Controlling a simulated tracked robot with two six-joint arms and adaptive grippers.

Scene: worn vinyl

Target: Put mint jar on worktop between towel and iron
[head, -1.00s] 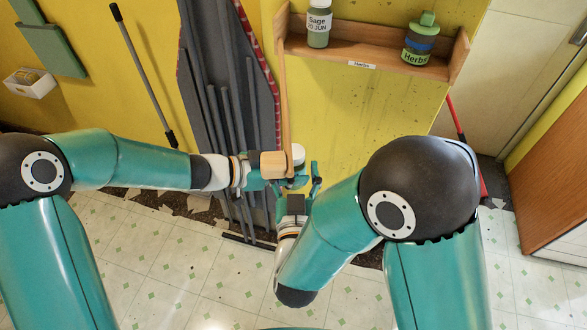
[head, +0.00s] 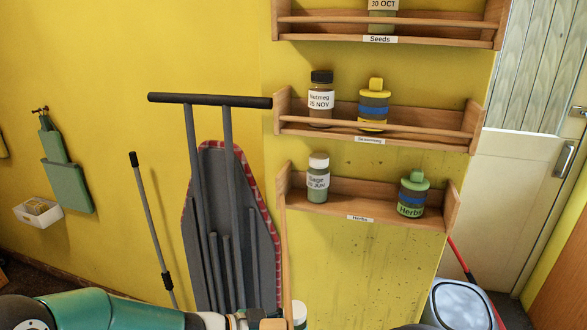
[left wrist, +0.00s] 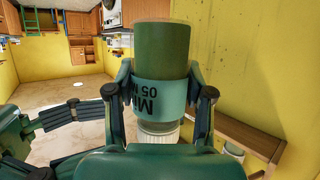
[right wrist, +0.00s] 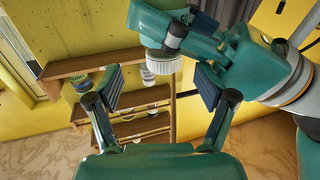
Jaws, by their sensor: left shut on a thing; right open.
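The mint jar (left wrist: 160,50) is a green jar with a white lid and a label partly reading "Mi" and "05". It appears upside down in the left wrist view. My left gripper (left wrist: 160,100) is shut around it. The jar's white lid (right wrist: 163,65) also shows in the right wrist view. In the head view a bit of the jar (head: 299,314) shows at the bottom edge. My right gripper (right wrist: 160,88) is open and empty, its fingers apart just below the lid in its own view. I cannot make out the towel, the iron or the worktop.
A wall rack marked Herbs (head: 335,208) holds a sage jar (head: 318,178) and a green-lidded herbs jar (head: 412,195). Two more racks hang above it. An ironing board (head: 235,230) leans on the yellow wall. A bin (head: 460,305) stands at lower right.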

